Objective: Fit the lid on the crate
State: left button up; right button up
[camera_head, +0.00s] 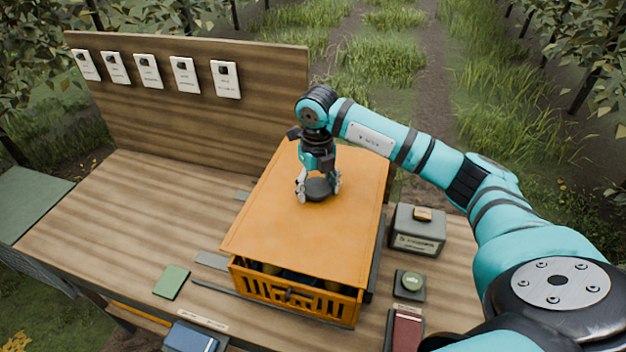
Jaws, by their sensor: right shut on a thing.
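An orange crate (296,297) with a slotted front wall stands on the wooden table. Dark and yellowish contents show dimly through the gap under the lid's front edge. The flat orange lid (290,235) lies over the crate's top and covers most of it. My right gripper (318,190) points down at the lid's far middle and is shut on the lid's dark round knob. My left gripper is not in view.
A green pad (171,282) lies to the left. A wooden back panel (180,110) carries several white cards. The table's left part is clear.

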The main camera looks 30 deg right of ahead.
aim_at(316, 205)
jog(key=shift+s+f, duration=0.1)
jog(key=shift+f, duration=0.4)
notch_tip(316, 205, down, 3)
jog(key=shift+r+b, duration=0.1)
jog(key=shift+b, duration=1.05)
jog(key=shift+f+b, duration=0.35)
jog(key=shift+f, duration=0.25)
jog(key=shift+f+b, duration=0.55)
jog(key=shift+f, duration=0.05)
jog(key=o, duration=1.2)
jog(key=shift+c, duration=0.2)
